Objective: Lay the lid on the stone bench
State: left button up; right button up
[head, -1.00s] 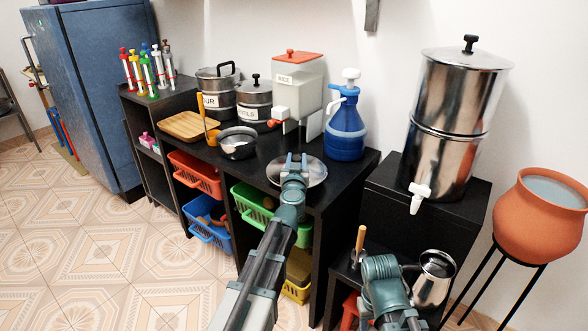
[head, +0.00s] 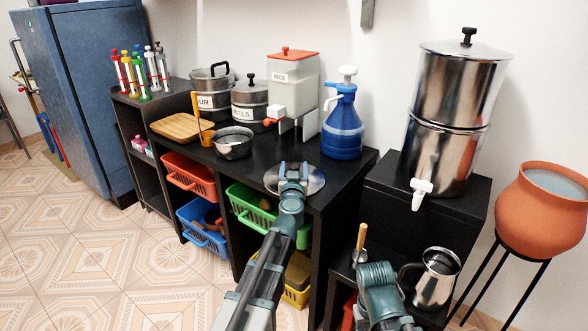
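The lid (head: 318,180) is a round, shiny steel disc at the front right of the black bench top (head: 255,170). My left gripper (head: 293,166) is over its middle and appears shut on it; the fingers hide the lid's handle. The lid looks level and very low over the bench, but I cannot tell whether it touches. Part of my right arm shows at the bottom right, with its gripper out of view.
Behind the lid stand a steel bowl (head: 232,146), a rice dispenser (head: 293,85) and a blue pump bottle (head: 342,128). Labelled pots (head: 211,92) stand further left. A steel water filter (head: 447,120) is on a black stand at right. Bare bench lies left of the lid.

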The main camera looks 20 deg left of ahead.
pick_arm(q)
jog(key=shift+r, duration=0.15)
jog(key=shift+s, duration=0.15)
jog(key=v, duration=1.1)
jog(key=shift+s, duration=0.35)
jog(key=shift+d, duration=0.1)
